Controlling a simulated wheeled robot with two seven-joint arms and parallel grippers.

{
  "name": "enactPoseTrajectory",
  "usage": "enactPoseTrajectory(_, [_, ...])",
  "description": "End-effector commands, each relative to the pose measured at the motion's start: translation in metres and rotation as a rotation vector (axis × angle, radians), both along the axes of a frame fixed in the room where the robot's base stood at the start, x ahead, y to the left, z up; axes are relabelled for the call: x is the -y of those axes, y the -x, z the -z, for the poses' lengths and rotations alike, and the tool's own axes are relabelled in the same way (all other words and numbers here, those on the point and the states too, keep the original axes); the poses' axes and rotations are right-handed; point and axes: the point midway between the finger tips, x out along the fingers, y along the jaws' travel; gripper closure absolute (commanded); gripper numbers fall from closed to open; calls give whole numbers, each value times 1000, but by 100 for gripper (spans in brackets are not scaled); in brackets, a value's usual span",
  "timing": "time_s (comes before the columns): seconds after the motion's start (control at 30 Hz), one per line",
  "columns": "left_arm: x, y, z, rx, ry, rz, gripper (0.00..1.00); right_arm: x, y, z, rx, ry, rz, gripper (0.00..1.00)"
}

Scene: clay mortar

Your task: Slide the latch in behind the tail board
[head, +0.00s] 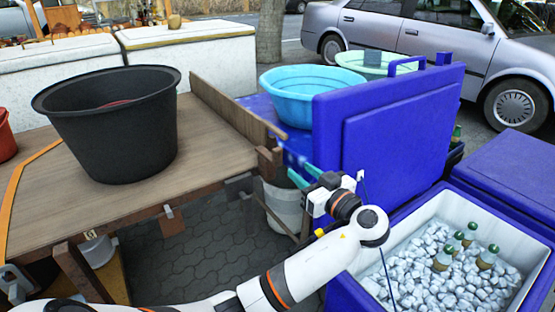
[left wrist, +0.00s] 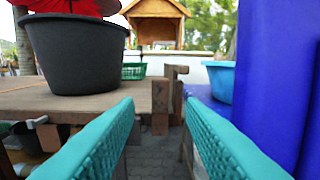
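The tail board (head: 222,105) is a long brown plank standing on edge along the right side of the wooden cart bed. A wooden bracket (head: 268,160) stands at its near end, and a short lighter wooden piece (head: 275,131) juts to the right above it; I cannot tell for sure which piece is the latch. The bracket also shows ahead in the left wrist view (left wrist: 172,85). My left gripper (head: 300,174) is just right of the bracket, apart from it. Its teal fingers (left wrist: 158,108) are spread with nothing between them. My right gripper is out of view.
A black tub (head: 118,135) stands on the cart bed (head: 60,200). A blue cooler lid (head: 390,120) stands upright close right of my left gripper, with a light blue basin (head: 295,95) behind it. An open ice cooler (head: 350,285) with bottles is at the lower right.

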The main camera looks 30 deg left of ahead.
Motion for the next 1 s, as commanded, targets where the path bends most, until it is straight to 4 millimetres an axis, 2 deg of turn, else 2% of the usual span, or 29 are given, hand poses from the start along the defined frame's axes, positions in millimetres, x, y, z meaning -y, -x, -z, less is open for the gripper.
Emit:
enactPoseTrajectory(0.3, [-58, -23, 0, -5, -5, -3, 64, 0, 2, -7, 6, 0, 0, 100])
enactPoseTrajectory(0.5, [-88, -36, 0, -7, -4, -1, 64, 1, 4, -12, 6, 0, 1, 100])
enactPoseTrajectory(0.7, [-102, -42, 1, -8, -1, 1, 64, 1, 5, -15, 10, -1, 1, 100])
enactPoseTrajectory(1.0, [-103, -43, 1, -8, -1, 1, 64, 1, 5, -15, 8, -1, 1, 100])
